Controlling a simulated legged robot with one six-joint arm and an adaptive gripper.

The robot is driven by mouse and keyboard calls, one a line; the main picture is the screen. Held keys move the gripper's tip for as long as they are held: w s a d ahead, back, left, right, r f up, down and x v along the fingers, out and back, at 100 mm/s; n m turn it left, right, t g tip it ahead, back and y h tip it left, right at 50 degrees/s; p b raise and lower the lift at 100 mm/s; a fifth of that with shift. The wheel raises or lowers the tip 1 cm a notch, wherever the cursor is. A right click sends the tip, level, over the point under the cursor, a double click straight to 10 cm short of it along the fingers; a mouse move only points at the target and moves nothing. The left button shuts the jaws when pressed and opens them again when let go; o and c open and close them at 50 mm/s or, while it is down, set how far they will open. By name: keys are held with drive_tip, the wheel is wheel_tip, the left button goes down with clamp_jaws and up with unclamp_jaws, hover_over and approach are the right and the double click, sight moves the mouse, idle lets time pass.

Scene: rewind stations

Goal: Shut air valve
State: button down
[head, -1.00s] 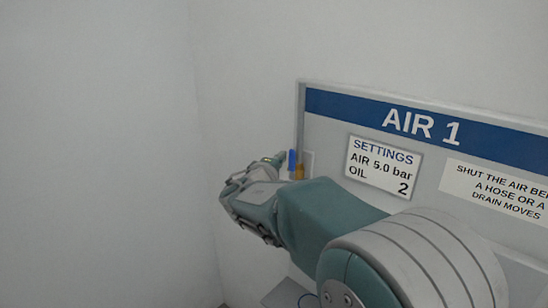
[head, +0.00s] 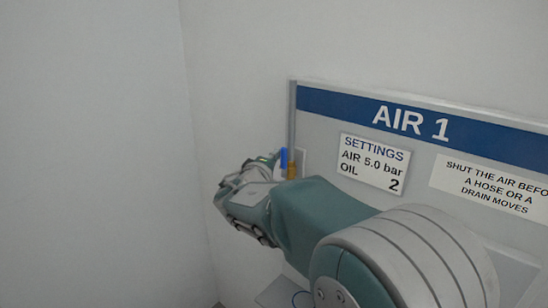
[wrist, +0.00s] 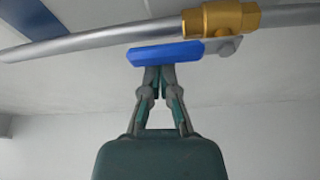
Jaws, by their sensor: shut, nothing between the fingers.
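The air valve has a brass body (wrist: 220,20) on a grey metal pipe (wrist: 90,40) in the wrist view. Its blue handle (wrist: 165,53) lies beside the pipe, roughly in line with it. In the head view the blue handle (head: 284,160) stands about upright above the brass body (head: 292,172), at the board's left edge. My gripper (wrist: 159,72) is shut and empty, its fingertips right at the handle's side away from the pipe. I cannot tell if they touch it. In the head view my gripper (head: 271,161) is left of the handle, and my arm hides what is below.
The AIR 1 board (head: 320,122) stands to the right, with a settings sign (head: 374,163) and a warning sign (head: 490,190). A plain pale wall (head: 90,150) is at the left, with free room before it.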

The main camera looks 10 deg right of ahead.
sight(287, 163)
drive_tip(key=shift+s+d+m, duration=0.1)
drive_tip(key=shift+s+m, duration=0.05)
drive_tip(key=shift+m, duration=0.25)
drive_tip(key=m, duration=0.2)
drive_tip(key=s+d+m+h, duration=0.1)
drive_tip(key=shift+s+d+m+t, duration=0.1)
drive_tip(key=shift+s+m+t, duration=0.1)
drive_tip(key=shift+m+t, duration=0.2)
drive_tip(key=m, duration=0.1)
drive_tip(key=s+m+h, duration=0.1)
drive_tip(key=m, duration=0.2)
drive_tip(key=shift+s+d+f+h, duration=0.15)
drive_tip(key=shift+d+f+h, duration=0.1)
drive_tip(key=shift+d+h, duration=0.15)
drive_tip(key=f+m+h, duration=0.1)
drive_tip(key=m, duration=0.2)
drive_tip(key=s+d+f+m+g+h, duration=0.1)
drive_tip(key=m, duration=0.3)
drive_tip(key=s+f+m+g+h, duration=0.1)
drive_tip(key=m, duration=0.2)
drive_tip(key=shift+s+d+m+h, duration=0.15)
drive_tip(key=shift+d+m+h, duration=0.15)
drive_tip(key=shift+d+h, duration=0.1)
drive_tip(key=shift+f, duration=0.15)
drive_tip(key=shift+a, duration=0.1)
